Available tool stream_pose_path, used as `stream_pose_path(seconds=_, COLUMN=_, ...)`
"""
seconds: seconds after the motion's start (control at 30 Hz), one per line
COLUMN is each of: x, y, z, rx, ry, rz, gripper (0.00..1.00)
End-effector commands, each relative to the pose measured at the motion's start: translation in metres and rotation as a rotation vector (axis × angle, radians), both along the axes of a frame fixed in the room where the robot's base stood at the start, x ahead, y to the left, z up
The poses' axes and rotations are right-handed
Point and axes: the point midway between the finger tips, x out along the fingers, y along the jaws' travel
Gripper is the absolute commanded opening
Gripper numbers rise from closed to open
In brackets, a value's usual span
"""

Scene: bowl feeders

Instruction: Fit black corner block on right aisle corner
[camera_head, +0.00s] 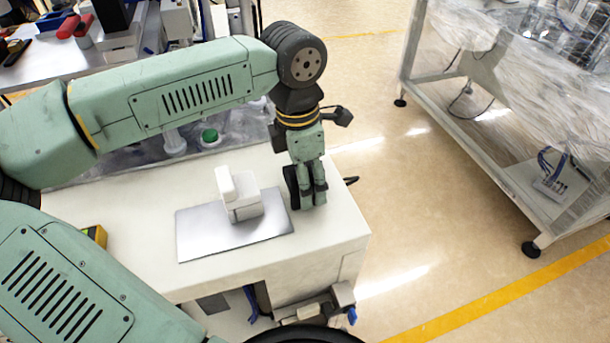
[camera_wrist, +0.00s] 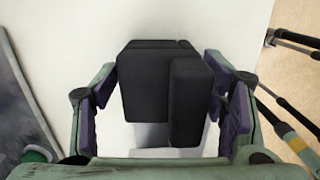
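My gripper (camera_wrist: 162,80) has its two fingers on opposite sides of a black corner block (camera_wrist: 147,88). Their purple pads lie close against the block's sides, and it looks held. The block is stepped, with a smaller section at the right in the wrist view. In the head view my gripper (camera_head: 309,203) points down near the table's right end, and the black block (camera_head: 291,187) shows beside its fingers. A white block (camera_head: 240,196) with an upright part stands on a grey metal plate (camera_head: 200,240), left of my gripper. Contact under the black block is hidden.
The white table (camera_head: 140,235) has a clear front strip. A blue-grey tray with a green-capped item (camera_head: 209,136) lies at the back. A yellow device (camera_head: 96,235) is at the left. A wrapped frame (camera_head: 520,180) stands across the floor at right.

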Motion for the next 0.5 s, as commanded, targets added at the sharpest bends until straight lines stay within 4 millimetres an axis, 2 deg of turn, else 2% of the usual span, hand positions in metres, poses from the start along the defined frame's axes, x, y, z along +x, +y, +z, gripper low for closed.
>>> stream_pose_path(seconds=0.33, x=0.0, y=0.0, z=0.001, rx=0.0, ry=0.0, rz=0.0, gripper=0.7)
stream_pose_path(seconds=0.5, x=0.001, y=0.001, z=0.013, rx=0.002, ry=-0.003, rz=0.002, gripper=0.7)
